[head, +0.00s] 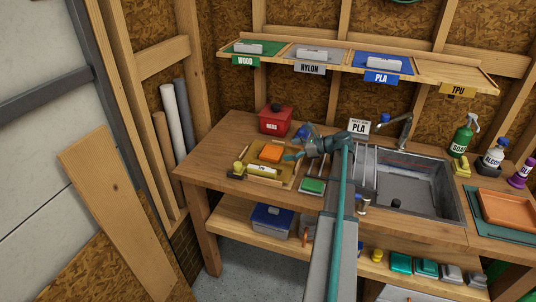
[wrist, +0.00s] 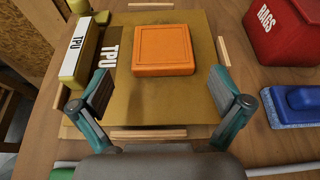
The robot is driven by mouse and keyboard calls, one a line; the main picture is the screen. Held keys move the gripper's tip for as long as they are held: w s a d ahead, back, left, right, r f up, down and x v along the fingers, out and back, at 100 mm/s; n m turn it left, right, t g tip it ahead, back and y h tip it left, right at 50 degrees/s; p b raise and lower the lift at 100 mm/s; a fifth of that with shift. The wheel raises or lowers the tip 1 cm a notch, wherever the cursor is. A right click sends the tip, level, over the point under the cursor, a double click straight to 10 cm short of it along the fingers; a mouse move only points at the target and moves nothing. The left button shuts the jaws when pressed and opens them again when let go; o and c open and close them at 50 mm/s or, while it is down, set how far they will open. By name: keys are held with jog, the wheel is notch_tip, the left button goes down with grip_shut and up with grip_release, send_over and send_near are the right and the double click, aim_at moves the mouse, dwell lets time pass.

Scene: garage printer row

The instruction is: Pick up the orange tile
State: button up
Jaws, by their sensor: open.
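The orange tile (wrist: 162,50) is a square block with rounded corners and a raised rim. It lies flat on a gold board (wrist: 165,109) marked TPU, and it also shows in the head view (head: 271,153) on the left part of the workbench. My gripper (wrist: 160,90) is open and empty, its two teal-and-grey fingers spread wider than the tile. In the wrist view the tile is just beyond the fingertips, roughly centred between them. In the head view my gripper (head: 293,156) is right beside the tile; I cannot tell its exact height.
A yellow-and-white TPU block (wrist: 80,50) stands left of the tile, close to my left finger. A red RAGS box (wrist: 288,28) and a blue brush (wrist: 297,105) lie to the right. Low wooden strips (wrist: 150,134) edge the board. A sink (head: 415,190) is farther right.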

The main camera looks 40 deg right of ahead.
aim_at(271, 151)
jog(key=p+x, duration=0.3)
jog(key=x, duration=0.5)
jog(key=shift+w+f, duration=0.25)
jog(key=shift+w, duration=0.15)
jog(key=c, duration=0.9)
jog(key=shift+r, duration=0.1)
